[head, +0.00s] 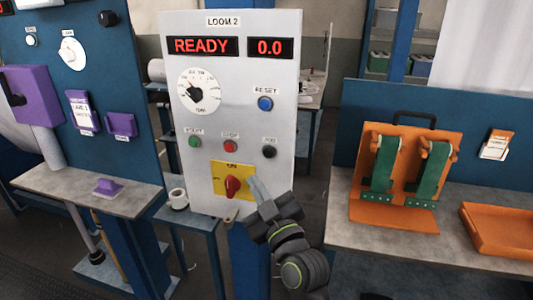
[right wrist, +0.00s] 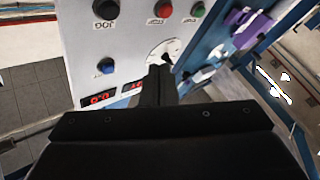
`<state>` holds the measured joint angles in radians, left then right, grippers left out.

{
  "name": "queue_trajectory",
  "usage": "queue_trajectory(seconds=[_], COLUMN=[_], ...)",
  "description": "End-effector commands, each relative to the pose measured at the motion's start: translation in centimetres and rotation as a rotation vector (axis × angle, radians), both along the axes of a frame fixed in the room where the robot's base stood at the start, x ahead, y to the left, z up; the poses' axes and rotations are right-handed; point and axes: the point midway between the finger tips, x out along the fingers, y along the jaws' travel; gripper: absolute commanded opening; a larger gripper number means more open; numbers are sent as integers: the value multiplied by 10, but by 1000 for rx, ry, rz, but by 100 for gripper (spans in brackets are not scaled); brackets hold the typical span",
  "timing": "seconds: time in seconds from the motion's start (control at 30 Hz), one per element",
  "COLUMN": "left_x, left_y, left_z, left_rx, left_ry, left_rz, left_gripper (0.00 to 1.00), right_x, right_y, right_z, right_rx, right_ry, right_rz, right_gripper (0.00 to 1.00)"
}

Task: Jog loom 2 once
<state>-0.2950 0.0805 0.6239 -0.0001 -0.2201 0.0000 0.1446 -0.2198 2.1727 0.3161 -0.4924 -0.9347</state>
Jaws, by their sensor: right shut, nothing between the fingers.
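The loom 2 panel (head: 280,185) is a light grey upright box, with displays reading READY (head: 203,46) and 0.0 (head: 270,47). The black jog button (head: 269,152) is at the right of a row with a green start button (head: 195,142) and a red stop button (head: 229,146). In the right wrist view the jog button (right wrist: 105,9) is at the top, left of centre. My right gripper (head: 257,184) is shut and empty, its tip below the jog button and right of the yellow plate. It appears apart from the button. My left gripper is not in view.
A red rotary switch (head: 233,186) on a yellow plate (head: 232,168) sits close left of my right gripper. A blue reset button (head: 265,104) and a white dial (head: 198,92) are higher up. A bench (head: 430,255) with an orange fixture (head: 369,208) stands right.

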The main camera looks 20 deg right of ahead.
Motion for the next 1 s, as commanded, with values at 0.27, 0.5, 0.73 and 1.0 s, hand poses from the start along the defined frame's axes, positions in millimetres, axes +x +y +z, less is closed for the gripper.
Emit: queue_trajectory(seconds=[0.27,0.5,0.73,1.0], left_x=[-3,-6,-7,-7], left_y=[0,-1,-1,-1], left_z=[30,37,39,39], left_rx=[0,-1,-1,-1], left_ry=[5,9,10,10], left_rz=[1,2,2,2], left_gripper=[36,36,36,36], right_x=[30,56,67,68], right_y=[-21,-38,-46,-47], right_z=[6,3,2,2], right_rx=[-10,-10,-7,-6], right_ry=[0,-5,-5,-4], right_rz=[0,0,0,0], right_gripper=[0,0,0,0])
